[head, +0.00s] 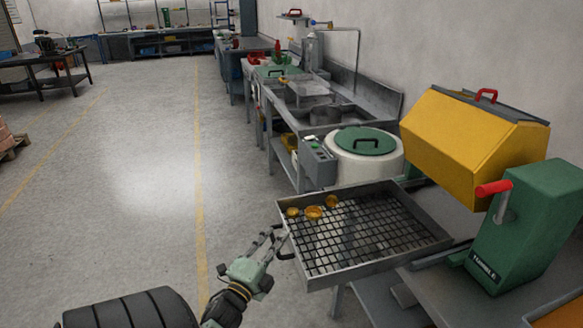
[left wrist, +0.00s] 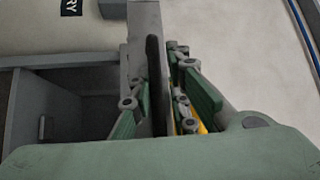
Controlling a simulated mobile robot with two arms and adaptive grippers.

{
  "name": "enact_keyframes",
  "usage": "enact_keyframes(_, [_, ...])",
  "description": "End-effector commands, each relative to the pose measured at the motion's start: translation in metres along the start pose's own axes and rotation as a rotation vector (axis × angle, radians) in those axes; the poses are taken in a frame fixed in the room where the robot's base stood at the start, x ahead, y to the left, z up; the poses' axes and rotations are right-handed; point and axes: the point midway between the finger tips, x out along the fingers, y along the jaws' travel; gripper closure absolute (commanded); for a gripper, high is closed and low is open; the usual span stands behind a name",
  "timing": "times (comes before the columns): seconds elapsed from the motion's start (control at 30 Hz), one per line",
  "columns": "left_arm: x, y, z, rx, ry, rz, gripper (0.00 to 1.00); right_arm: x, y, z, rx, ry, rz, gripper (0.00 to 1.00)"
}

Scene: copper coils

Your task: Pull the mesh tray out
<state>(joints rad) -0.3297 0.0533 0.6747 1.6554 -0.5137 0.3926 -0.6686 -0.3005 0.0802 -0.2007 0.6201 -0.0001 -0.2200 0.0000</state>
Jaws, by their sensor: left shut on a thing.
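The mesh tray (head: 425,258) is a grey metal frame with a dark wire grid, in the middle of the head view. It juts out from below the yellow drum, over the front of the bench. Three copper-coloured coils (head: 313,212) lie on its mesh near the far left corner. My left gripper (head: 277,240) is at the tray's left side, shut on its dark handle (head: 284,240). In the left wrist view, a dark upright bar (left wrist: 156,85) stands between the fingers of my left gripper (left wrist: 160,95). My right gripper is not in view.
A yellow hopper (head: 455,140) and a green machine post with a red handle (head: 525,225) stand right of the tray. A white drum with a green lid (head: 362,142) stands behind it. The floor (head: 140,180) to the left is clear.

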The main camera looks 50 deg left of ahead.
Motion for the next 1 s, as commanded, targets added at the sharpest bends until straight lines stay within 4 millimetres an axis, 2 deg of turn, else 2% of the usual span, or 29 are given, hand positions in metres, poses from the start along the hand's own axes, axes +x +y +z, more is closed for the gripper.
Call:
enact_keyframes(0.03, [-0.0078,0.0096,0.0041,0.011,-0.004,0.024,1.0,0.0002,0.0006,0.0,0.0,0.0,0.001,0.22])
enact_keyframes(0.23, [-0.0147,0.0081,0.0107,0.011,-0.004,0.024,1.0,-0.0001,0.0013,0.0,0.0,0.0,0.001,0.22])
enact_keyframes(0.6, [-0.0157,0.0086,0.0107,0.009,-0.003,0.025,1.0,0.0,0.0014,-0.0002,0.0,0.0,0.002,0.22])
enact_keyframes(0.63, [-0.0156,0.0086,0.0106,0.009,-0.004,0.025,0.82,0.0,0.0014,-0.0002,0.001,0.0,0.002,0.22])
enact_keyframes(0.73, [-0.0154,0.0081,0.0107,0.007,-0.004,0.024,0.73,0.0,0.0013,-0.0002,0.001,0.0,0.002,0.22])
enact_keyframes(1.0, [-0.0134,0.0041,0.0107,0.004,-0.002,0.015,0.71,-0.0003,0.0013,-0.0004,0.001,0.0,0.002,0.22])
